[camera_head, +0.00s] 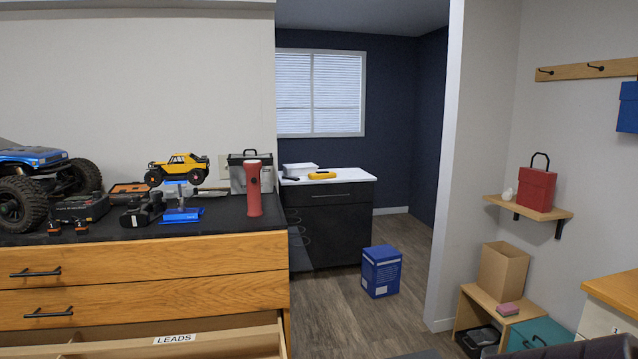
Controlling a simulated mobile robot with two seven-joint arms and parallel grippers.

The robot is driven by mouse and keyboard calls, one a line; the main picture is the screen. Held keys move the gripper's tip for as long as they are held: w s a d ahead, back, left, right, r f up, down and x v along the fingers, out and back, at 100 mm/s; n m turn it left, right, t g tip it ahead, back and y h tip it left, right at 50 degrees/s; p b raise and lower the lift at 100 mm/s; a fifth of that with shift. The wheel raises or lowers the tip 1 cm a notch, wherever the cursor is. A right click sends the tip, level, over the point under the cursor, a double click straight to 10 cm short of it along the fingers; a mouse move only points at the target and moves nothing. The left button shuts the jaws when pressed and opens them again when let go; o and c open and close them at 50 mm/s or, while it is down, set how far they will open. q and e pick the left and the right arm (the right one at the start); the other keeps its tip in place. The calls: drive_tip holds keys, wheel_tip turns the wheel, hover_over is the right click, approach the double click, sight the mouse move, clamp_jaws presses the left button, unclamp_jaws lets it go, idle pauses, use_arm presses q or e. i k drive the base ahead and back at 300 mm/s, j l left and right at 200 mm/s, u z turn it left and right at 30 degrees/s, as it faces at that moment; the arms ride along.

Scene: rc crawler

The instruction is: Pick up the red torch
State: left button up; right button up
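The red torch (254,190) stands upright near the right end of the dark worktop (225,211), on top of the wooden drawer unit. Its wider head is at the top. A grey box with a black handle stands just behind it. Neither of my grippers shows in the head view, so nothing of mine is seen touching the torch.
A blue stand (182,211) with a yellow crawler (178,166) is left of the torch. A blue truck (40,182) fills the left end. An open drawer (230,341) labelled LEADS juts out below. A blue box (381,271) stands on the floor, right.

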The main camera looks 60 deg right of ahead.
sight(253, 169)
drive_tip(key=z, duration=1.45)
drive_tip(key=i+l+u, duration=0.55)
drive_tip(key=l+u, duration=0.25)
drive_tip(key=l, duration=0.2)
drive_tip(key=i+l+u, duration=0.15)
drive_tip(key=l+u, duration=0.25)
drive_tip(key=l, duration=0.25)
drive_tip(key=l+u, duration=0.45)
drive_tip(key=l, duration=0.2)
drive_tip(key=l+u, duration=0.4)
drive_tip(key=l, duration=0.3)
